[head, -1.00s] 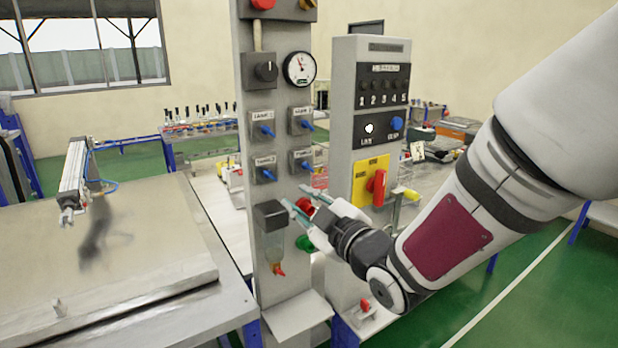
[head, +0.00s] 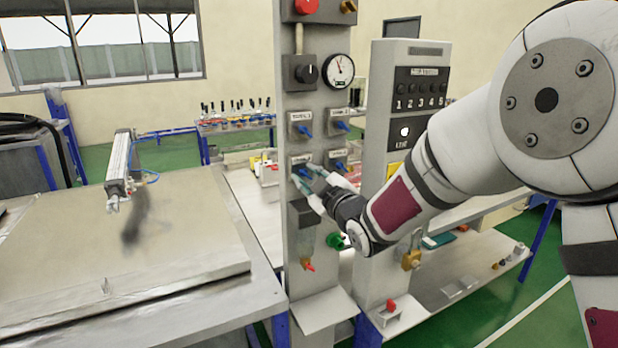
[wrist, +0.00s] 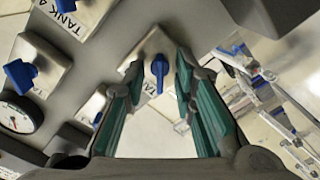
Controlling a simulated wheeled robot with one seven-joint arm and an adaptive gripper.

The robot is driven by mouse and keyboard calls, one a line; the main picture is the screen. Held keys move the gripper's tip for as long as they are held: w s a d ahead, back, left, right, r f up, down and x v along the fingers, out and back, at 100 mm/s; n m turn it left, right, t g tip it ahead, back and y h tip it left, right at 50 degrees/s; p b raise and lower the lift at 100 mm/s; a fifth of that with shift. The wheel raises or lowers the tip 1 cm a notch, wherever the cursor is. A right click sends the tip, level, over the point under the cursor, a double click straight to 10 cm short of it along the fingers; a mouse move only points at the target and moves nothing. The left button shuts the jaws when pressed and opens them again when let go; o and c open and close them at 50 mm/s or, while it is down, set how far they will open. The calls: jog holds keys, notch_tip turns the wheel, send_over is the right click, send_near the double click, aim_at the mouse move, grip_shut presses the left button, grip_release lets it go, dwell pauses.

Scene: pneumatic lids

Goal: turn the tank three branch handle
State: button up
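The tank three branch handle is the lower left of the blue handles on the grey column. In the wrist view this blue handle (wrist: 158,72) sits on its pale square plate, between and just beyond the green-padded fingertips. Its label is partly hidden by a finger.
Similar blue handles sit at upper left (head: 304,130), upper right (head: 342,126) and lower right (head: 340,166). A gauge (head: 339,70) and black knob (head: 306,73) are above. A control cabinet (head: 378,85) stands right of the column, near my arm. A metal table (head: 130,285) lies left.

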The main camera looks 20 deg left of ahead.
grip_shut()
dwell(0.3)
jog(key=m+b, duration=0.3)
jog(key=shift+w+m, duration=0.1)
jog(key=shift+m, duration=0.3)
jog(key=m+b, duration=0.2)
jog(key=m, duration=0.1)
jog(key=shift+m, duration=0.3)
jog(key=m+b, duration=0.4)
jog(key=m, duration=0.1)
jog(key=m+b, duration=0.2)
jog(key=m, duration=0.3)
jog(key=shift+r, duration=0.15)
jog(key=shift+m, duration=0.3)
